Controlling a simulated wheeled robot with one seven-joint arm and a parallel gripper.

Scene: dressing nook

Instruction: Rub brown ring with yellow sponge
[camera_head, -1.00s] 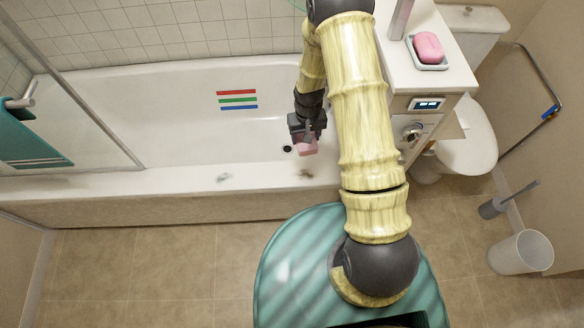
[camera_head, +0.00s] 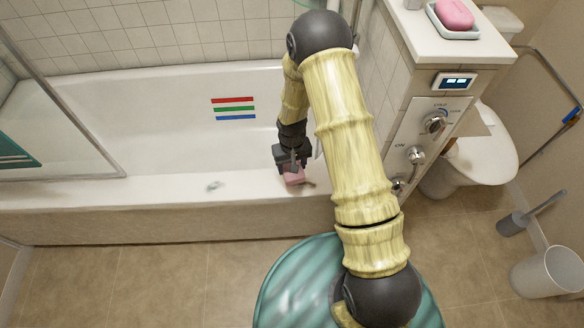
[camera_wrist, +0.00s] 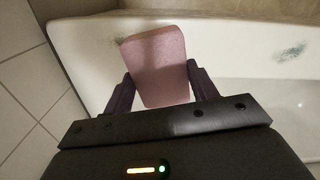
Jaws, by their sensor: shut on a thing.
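My gripper (camera_head: 291,168) is shut on a pink block-shaped sponge (camera_head: 294,179), which fills the middle of the wrist view (camera_wrist: 156,68). No yellow sponge shows. The sponge is at the near rim of the white bathtub (camera_head: 150,190), low over it; I cannot tell whether it touches. A brownish smudge (camera_head: 309,183) on the rim shows just right of the sponge, partly hidden by it. A grey-green smudge (camera_head: 213,185) lies farther left on the rim and shows at the right of the wrist view (camera_wrist: 291,51). No clear brown ring shows.
Red, green and blue stripes (camera_head: 234,108) mark the tub's inner side. A tiled partition with a control panel (camera_head: 433,125) stands right of my arm. A pink soap (camera_head: 455,13) lies in a dish on top. A toilet (camera_head: 485,155) and bin (camera_head: 547,271) are further right.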

